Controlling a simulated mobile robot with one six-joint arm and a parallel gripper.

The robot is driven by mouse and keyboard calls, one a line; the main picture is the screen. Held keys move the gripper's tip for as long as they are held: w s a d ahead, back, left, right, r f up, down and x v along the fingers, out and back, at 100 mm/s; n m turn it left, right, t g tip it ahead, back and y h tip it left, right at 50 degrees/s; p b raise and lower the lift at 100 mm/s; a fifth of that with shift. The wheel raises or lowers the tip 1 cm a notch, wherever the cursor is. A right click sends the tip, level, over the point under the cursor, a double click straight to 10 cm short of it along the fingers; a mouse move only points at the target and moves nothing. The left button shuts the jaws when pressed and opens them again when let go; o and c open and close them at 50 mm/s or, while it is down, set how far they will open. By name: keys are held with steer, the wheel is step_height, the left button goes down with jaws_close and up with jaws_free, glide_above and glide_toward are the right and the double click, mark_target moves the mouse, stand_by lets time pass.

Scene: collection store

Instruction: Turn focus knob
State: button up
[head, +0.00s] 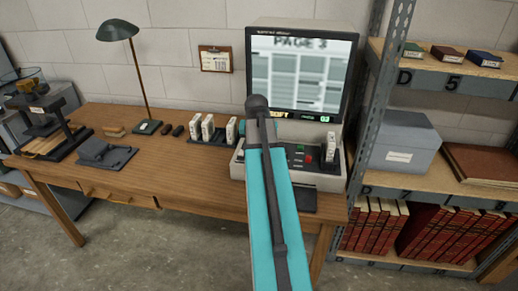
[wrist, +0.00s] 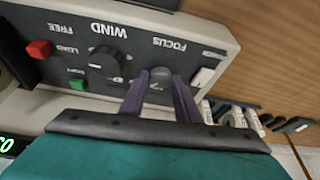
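The microfilm reader (head: 298,24) stands at the right end of the desk, its screen (head: 312,72) showing a blurred page headed "PAGE 3". An orange "SOFT" readout is partly hidden by my arm. In the wrist view the control panel (wrist: 205,60) appears upside down. The focus knob (wrist: 160,76), dark and round, sits by the word "FOCUS". My gripper (wrist: 160,82) is open, with one finger on each side of the focus knob. I cannot tell whether the fingers touch it. In the head view, my arm hides the gripper and this knob.
White film boxes (head: 208,128) stand left of the reader. A metal shelf (head: 385,75) stands close on the right. A lamp (head: 118,30) is farther left.

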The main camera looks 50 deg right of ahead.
steer(key=o, duration=0.3)
steer(key=shift+s+d, duration=0.1)
steer(key=shift+o, duration=0.2)
steer(key=shift+r, duration=0.1)
steer(key=v, duration=1.3)
steer(key=shift+a+r+b, duration=0.2)
steer(key=shift+r+b, duration=0.05)
steer(key=shift+b, duration=0.15)
steer(key=shift+s, duration=0.1)
